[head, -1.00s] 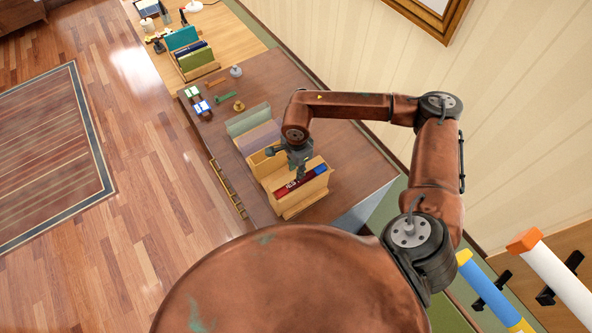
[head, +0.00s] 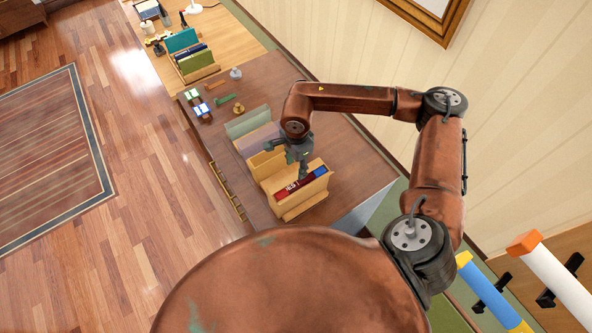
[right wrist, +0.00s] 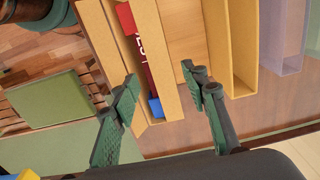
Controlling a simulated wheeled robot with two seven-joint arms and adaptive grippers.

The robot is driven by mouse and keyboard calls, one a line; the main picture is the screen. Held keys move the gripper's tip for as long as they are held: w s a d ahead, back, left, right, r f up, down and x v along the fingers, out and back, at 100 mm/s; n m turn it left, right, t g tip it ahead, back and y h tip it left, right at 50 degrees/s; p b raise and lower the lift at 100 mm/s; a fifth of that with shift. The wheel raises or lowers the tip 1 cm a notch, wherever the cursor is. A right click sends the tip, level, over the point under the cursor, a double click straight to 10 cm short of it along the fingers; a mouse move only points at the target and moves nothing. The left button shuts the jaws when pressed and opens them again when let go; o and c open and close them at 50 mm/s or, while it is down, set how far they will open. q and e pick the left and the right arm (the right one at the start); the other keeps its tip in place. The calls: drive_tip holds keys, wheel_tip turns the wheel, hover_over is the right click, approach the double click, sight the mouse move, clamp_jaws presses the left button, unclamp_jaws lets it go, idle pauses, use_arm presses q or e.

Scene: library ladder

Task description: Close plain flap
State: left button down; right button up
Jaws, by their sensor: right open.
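A plain wooden holder (head: 302,207) stands on the brown table, with a red and blue item (head: 300,186) in its slot. An upright plain wooden panel (head: 267,164) stands behind it, beside a purple panel and a green one. I cannot tell for sure which panel is the plain flap. My right gripper (head: 299,172) is open over the holder, fingers pointing down. In the right wrist view its fingers (right wrist: 160,76) lie apart, one on each side of a wooden wall (right wrist: 155,60) beside the red and blue item; contact cannot be told. My left gripper is not in view.
A purple panel (head: 258,140) and a green panel (head: 247,122) stand farther along the table. Small clips (head: 201,110) and a brass knob (head: 239,108) lie beyond. The wall is on the right; the table (head: 350,185) is bare right of the holder.

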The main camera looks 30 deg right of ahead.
sight(296, 176)
wheel_tip(296, 176, up, 8)
idle(0.7)
